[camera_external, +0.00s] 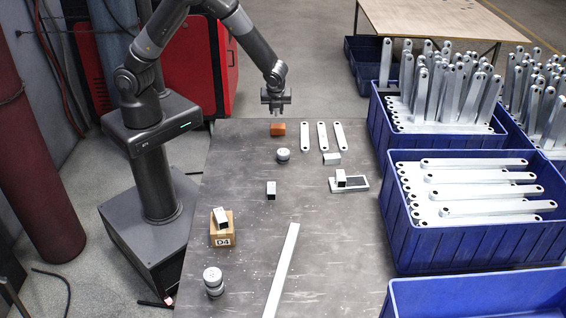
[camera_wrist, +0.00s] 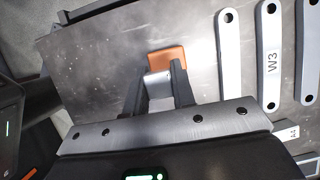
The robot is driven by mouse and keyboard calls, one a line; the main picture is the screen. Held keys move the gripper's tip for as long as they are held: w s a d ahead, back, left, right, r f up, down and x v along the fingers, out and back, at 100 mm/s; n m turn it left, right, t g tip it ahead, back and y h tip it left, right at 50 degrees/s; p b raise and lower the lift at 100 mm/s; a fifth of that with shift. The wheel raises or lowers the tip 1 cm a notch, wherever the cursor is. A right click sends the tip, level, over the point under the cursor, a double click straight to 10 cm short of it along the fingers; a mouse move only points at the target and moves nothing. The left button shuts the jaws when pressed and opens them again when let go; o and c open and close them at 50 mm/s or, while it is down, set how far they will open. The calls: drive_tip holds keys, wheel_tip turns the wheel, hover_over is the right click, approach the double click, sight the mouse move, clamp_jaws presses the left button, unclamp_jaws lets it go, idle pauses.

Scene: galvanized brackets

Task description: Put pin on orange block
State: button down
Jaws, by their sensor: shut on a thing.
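The orange block (camera_external: 278,129) sits near the far edge of the dark table, below my gripper (camera_external: 276,105). In the wrist view the orange block (camera_wrist: 168,57) shows just beyond my fingertips. There my gripper (camera_wrist: 160,80) is shut on a small silver-grey piece, which I take to be the pin (camera_wrist: 158,84). The fingers hide its sides, and its lower end cannot be made out against the block. In the external view my gripper is above the block with a small gap. The held pin cannot be made out there.
Several flat brackets (camera_external: 322,136) lie right of the block. A round metal part (camera_external: 283,154) stands in front of it. A wooden block marked D4 (camera_external: 222,236), a long bar (camera_external: 281,272) and blue crates (camera_external: 470,235) are farther off. The table (camera_external: 235,155) left of centre is clear.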

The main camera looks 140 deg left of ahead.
sight(278, 126)
drive_tip(key=shift+s+a+f, duration=0.15)
drive_tip(key=shift+a+f, duration=0.25)
drive_tip(key=shift+a, duration=0.15)
drive_tip(key=shift+f, duration=1.9)
drive_tip(key=shift+f, duration=0.1)
drive_tip(key=c, duration=1.2)
unclamp_jaws()
drive_tip(key=v, duration=1.2)
